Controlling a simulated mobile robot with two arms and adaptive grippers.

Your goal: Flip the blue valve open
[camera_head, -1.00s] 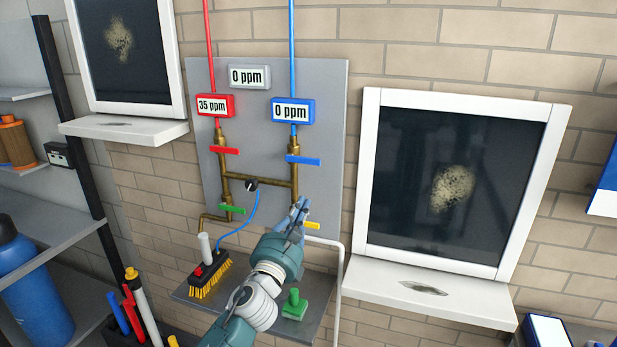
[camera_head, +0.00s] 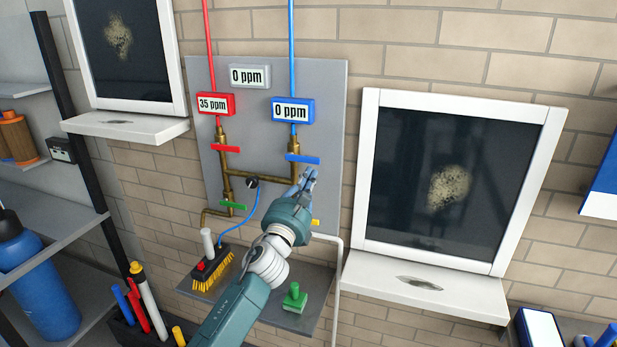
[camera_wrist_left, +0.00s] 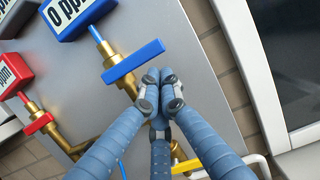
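The blue valve handle (camera_head: 302,159) is a flat bar, lying crosswise on the brass pipe under the blue 0 ppm display (camera_head: 293,111). In the left wrist view the blue handle (camera_wrist_left: 134,62) lies just beyond my fingertips. My left gripper (camera_head: 309,174) is just below the handle's right part in the head view. Its blue fingers come together at the tips in the left wrist view (camera_wrist_left: 160,85), with nothing seen between them. Whether the fingertips touch the handle, I cannot tell. My right gripper is not in view.
A red handle (camera_head: 226,149), a green handle (camera_head: 233,205) and a yellow handle (camera_head: 316,222) sit on the same pipes. A white-framed window (camera_head: 455,185) is to the right.

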